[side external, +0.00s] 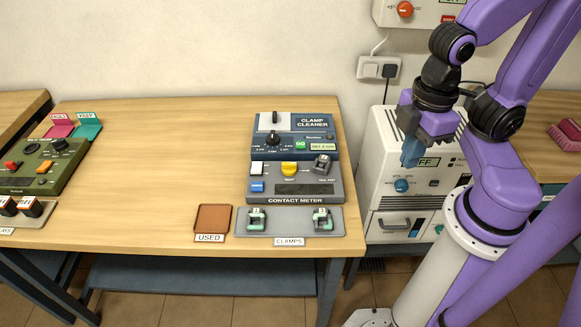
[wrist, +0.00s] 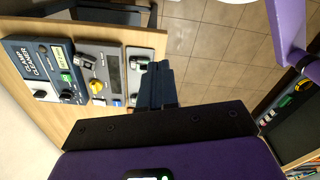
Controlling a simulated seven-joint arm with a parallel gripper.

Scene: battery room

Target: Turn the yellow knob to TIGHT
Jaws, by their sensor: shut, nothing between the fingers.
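The yellow knob (side external: 289,168) sits on the upper middle of the grey CONTACT METER panel (side external: 338,190) on the wooden bench. A small label lies just below the knob, too small to read, so I cannot tell its setting. The knob also shows in the wrist view (wrist: 97,86), left of my fingers. My gripper (side external: 410,155) is shut and empty, fingers pointing down, in the air to the right of the bench in front of the white cabinet. In the wrist view the blue fingers (wrist: 157,86) are together and well apart from the knob.
The blue CLAMP CLEANER (side external: 312,129) stands behind the meter. A dark clamp (side external: 323,164) sits right of the knob. A clamps tray (side external: 288,226) is in front, with a brown USED tray (side external: 212,219) beside it. The bench middle (side external: 160,150) is clear. The white cabinet (side external: 385,165) stands right.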

